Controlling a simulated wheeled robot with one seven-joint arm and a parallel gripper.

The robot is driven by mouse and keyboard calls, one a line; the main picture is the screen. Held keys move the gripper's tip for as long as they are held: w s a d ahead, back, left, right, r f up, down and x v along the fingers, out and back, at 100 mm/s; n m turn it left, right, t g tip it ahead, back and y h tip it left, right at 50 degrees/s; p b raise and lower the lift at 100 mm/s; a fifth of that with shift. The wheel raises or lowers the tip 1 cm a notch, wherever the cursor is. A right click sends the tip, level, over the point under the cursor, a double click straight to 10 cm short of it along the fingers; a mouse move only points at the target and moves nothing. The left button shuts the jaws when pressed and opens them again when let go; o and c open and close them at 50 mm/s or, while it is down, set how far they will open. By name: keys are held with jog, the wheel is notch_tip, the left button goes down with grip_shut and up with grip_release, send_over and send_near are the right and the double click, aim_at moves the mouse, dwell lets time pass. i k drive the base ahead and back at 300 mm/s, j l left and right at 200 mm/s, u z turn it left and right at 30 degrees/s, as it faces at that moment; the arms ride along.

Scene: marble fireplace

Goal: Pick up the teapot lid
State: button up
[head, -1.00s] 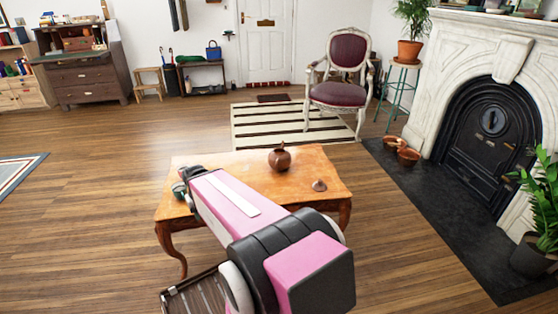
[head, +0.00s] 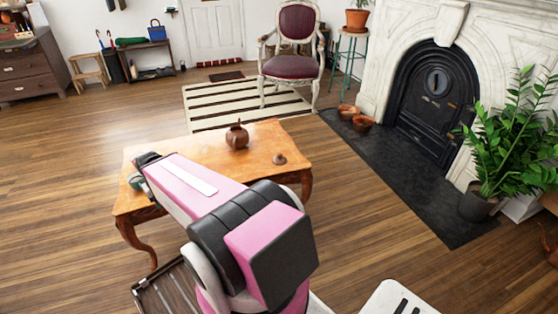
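The small brown teapot lid (head: 279,158), cone-shaped with a knob, lies on the right part of the orange-brown wooden table (head: 200,149). A round, dark brown teapot (head: 237,135) stands on the table near its far edge, left of and behind the lid. The two are apart. My pink arm reaches over the table's near side, and its dark far end is over the left part, well left of the lid.
A fireplace (head: 434,100), copper bowls (head: 362,123) and a leafy plant (head: 505,140) are on the right. Open floor surrounds the table.

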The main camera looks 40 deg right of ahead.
aim_at(278, 159)
jog(key=z, duration=0.4)
jog(key=j+z, duration=0.1)
jog(key=z, duration=0.35)
jog(key=i+j+z, duration=0.1)
jog(key=z, duration=0.75)
jog(key=j+z, duration=0.15)
jog(key=z, duration=0.65)
